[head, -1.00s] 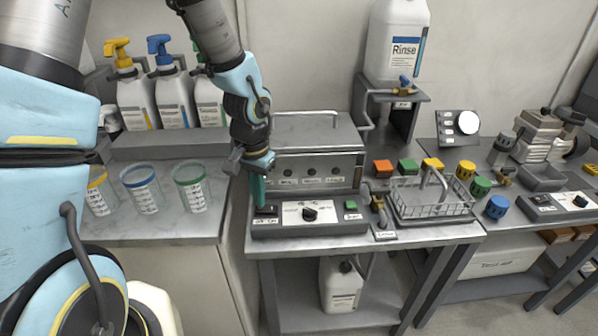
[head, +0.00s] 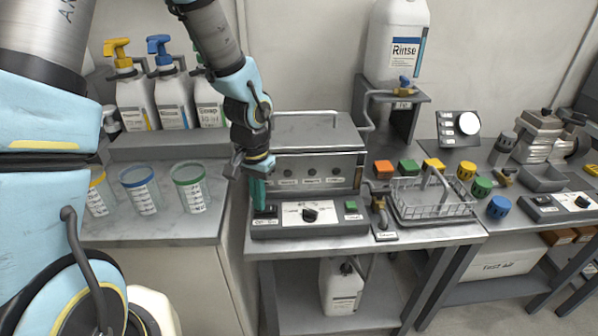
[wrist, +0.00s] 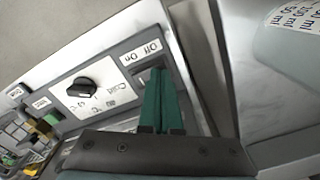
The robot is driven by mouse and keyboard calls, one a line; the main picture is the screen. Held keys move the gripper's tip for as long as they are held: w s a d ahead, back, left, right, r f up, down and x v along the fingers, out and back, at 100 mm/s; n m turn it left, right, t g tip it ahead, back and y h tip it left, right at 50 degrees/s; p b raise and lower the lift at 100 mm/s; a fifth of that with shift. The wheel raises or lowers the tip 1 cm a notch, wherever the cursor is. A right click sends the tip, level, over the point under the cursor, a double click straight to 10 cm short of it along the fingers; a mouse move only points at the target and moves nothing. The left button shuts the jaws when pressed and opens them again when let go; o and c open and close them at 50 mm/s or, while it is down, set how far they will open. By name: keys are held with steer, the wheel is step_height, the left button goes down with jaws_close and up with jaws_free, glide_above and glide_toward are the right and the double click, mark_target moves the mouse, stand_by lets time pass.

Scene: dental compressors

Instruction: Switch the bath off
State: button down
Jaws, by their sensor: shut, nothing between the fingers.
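The bath (head: 315,165) is a grey metal unit with a lid, standing on the middle table. Its control panel (head: 345,227) in front carries an Off/On rocker switch at the left end, a black dial (head: 310,215) and a green button (head: 351,206). My gripper (head: 259,205) points down at the switch end of the panel, its green fingers shut and empty. In the wrist view the fingertips (wrist: 158,72) are at the switch, just by the Off and On labels, and cover most of it. I cannot tell whether they touch it or which way it is set.
A wire basket (head: 432,199) and a brass valve (head: 379,203) are right of the panel. Graduated cups (head: 190,187) stand on the left counter, with pump bottles (head: 172,95) behind. A Rinse bottle (head: 398,40) stands on a raised stand at the back.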

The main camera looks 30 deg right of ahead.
steer(key=shift+r+p, duration=3)
steer(key=shift+r, duration=0.5)
